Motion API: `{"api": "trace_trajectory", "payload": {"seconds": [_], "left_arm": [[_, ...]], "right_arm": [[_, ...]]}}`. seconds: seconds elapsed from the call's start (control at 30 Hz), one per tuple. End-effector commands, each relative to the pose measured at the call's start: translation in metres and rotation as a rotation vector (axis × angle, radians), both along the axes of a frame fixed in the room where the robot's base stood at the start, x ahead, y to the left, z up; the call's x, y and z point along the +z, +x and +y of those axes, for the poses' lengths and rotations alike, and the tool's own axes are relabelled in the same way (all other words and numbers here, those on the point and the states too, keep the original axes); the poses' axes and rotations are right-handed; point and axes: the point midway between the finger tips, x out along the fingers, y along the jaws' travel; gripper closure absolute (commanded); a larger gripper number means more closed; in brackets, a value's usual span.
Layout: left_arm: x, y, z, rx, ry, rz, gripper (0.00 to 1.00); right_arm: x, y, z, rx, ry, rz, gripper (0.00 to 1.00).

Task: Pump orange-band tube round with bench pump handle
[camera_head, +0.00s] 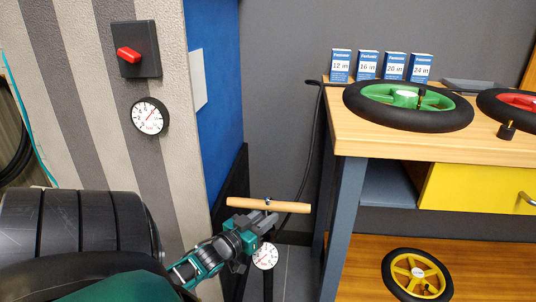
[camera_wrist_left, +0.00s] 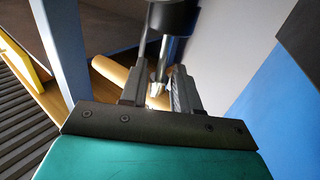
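The bench pump's wooden T-handle (camera_head: 268,204) stands level left of the workbench, above a round white gauge (camera_head: 265,256). A black hose (camera_head: 305,165) runs from near the pump up to the bench edge. My left gripper (camera_head: 268,218) is just below and in front of the handle's middle. In the left wrist view its fingers (camera_wrist_left: 157,92) are apart, with a silver metal part (camera_wrist_left: 160,68) between them; the wooden handle (camera_wrist_left: 110,70) shows behind the left finger. I cannot tell if the fingers touch anything. No orange-banded tube is identifiable. My right gripper is not in view.
On the workbench (camera_head: 410,146) lie a green-rimmed wheel (camera_head: 370,97), a red-rimmed wheel (camera_head: 520,105) and several blue-white boxes (camera_head: 367,65). A yellow-rimmed wheel (camera_head: 393,267) is on the lower shelf. A red switch (camera_head: 129,55) and wall gauge (camera_head: 149,117) are at the left.

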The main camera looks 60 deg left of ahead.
Motion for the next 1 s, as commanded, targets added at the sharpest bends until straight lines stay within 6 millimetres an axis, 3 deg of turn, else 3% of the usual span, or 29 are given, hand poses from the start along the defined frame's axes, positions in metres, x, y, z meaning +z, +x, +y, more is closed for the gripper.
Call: {"api": "trace_trajectory", "payload": {"seconds": [0.17,0.47,0.8,1.0], "left_arm": [[-0.0007,0.0131,0.0029,0.000,0.000,0.001,0.69],[-0.0002,0.0144,0.0032,0.000,0.000,0.002,0.69],[-0.0002,0.0143,0.0031,0.000,0.000,0.002,1.00],[-0.0003,0.0142,0.0030,0.000,0.000,0.002,1.00]], "right_arm": [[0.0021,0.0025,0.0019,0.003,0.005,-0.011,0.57],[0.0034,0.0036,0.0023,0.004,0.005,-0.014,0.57],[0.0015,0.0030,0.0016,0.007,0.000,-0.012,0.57],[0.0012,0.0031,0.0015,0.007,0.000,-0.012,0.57]]}}
